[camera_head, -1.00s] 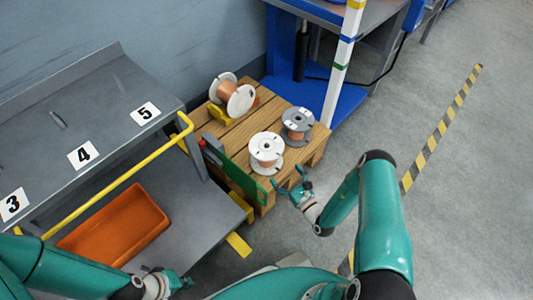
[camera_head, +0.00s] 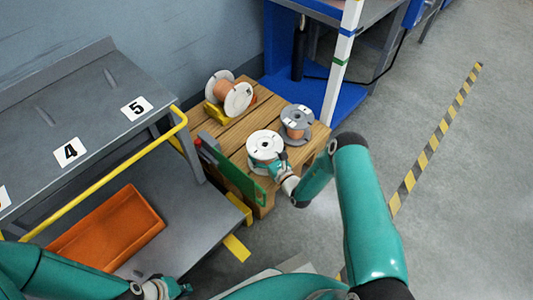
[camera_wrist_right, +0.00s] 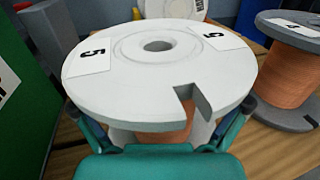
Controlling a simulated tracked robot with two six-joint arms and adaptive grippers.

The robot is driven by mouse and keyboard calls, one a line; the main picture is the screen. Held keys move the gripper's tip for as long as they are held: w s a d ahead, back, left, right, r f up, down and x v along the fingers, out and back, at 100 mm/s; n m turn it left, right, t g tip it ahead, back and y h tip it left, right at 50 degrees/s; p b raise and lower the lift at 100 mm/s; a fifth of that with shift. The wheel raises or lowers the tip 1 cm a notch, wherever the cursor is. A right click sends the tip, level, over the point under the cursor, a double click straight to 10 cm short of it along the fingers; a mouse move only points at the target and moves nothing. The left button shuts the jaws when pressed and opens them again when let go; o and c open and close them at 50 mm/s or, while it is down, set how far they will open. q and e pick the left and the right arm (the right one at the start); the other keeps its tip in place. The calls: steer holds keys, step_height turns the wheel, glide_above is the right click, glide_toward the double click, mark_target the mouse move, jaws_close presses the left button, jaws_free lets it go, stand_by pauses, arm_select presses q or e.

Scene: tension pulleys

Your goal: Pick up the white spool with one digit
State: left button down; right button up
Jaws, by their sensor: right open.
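A white spool (camera_head: 265,146) with copper-coloured winding stands upright on the wooden pallet. In the right wrist view its top flange (camera_wrist_right: 145,65) fills the middle, with two labels that each read as a single 5 and a notch in the near edge. My right gripper (camera_head: 272,166) is open at the spool's near side. In the right wrist view its fingers (camera_wrist_right: 163,130) lie on either side of the spool's near part, their tips partly hidden under the flange. My left gripper (camera_head: 180,288) is low in the head view, away from the spools; its opening is unclear.
A grey spool (camera_head: 297,121) stands close behind and right of the white one. Another white-flanged spool (camera_head: 238,98) lies on its side on a yellow holder at the pallet's back. A green panel (camera_head: 232,170) borders the pallet's left side. An orange bin (camera_head: 108,232) sits left.

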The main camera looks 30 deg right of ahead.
steer(key=shift+c, duration=0.2)
steer(key=c, duration=1.6)
steer(key=shift+r, duration=0.1)
steer(key=shift+c, duration=0.7)
